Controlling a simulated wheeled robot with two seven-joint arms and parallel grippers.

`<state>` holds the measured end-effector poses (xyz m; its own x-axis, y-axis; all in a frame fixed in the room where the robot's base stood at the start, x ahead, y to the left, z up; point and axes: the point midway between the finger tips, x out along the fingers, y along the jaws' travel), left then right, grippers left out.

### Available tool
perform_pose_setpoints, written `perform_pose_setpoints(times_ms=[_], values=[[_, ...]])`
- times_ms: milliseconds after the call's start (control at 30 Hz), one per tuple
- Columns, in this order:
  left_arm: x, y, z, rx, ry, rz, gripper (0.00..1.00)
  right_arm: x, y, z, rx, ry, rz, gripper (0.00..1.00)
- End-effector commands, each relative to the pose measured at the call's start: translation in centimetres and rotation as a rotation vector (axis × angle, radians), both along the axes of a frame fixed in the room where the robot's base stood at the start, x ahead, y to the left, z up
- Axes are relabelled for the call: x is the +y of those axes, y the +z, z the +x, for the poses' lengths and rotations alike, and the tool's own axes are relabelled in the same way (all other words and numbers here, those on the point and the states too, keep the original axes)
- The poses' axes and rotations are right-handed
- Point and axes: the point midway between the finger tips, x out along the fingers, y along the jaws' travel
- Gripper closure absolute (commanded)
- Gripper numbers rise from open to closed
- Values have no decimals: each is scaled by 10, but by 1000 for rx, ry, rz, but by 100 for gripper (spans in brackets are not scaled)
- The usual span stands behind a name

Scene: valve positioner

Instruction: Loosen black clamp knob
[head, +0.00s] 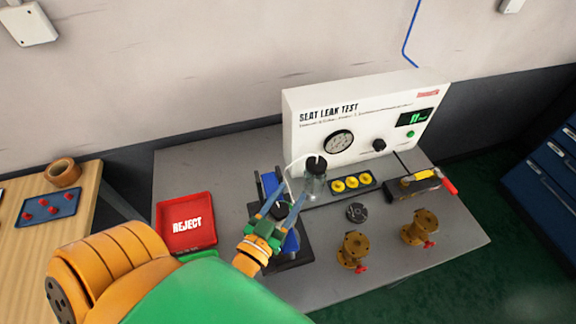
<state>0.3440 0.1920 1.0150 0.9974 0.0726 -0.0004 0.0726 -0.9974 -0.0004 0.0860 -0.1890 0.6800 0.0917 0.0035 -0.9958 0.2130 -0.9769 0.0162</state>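A blue clamp fixture (291,243) stands on a black base (299,258) on the grey bench. A dark knob-like part (281,211), probably the black clamp knob, shows between the fingers of my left gripper (293,191). The gripper reaches over the fixture from the front left, its two fingers apart. I cannot tell whether they touch the knob. My gripper and wrist hide much of the fixture. My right gripper is not in view.
A clear jar (314,185) with a black top and white tube stands just behind the fixture. The seat leak test panel (318,144) rises behind. A red reject tray (186,221) lies left. Brass valves (354,250) and a black disc (357,212) stand right.

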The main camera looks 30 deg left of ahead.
Motion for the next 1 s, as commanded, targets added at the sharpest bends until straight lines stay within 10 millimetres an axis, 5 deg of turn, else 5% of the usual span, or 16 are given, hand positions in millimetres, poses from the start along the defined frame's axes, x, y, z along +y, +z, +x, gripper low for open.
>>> perform_pose_setpoints(times_ms=[33, 100, 467, 800, 1000], values=[[0, 1, 0, -2, 0, 0, 36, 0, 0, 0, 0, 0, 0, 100], [0, 0, 0, -2, 0, 0, 17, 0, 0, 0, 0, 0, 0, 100], [0, -1, -5, 0, -1, 0, 17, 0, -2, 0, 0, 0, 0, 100], [-4, -3, -58, 2, 0, -1, 17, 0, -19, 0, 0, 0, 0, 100], [-5, 0, -71, -1, -1, -1, 17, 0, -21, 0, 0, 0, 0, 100]])
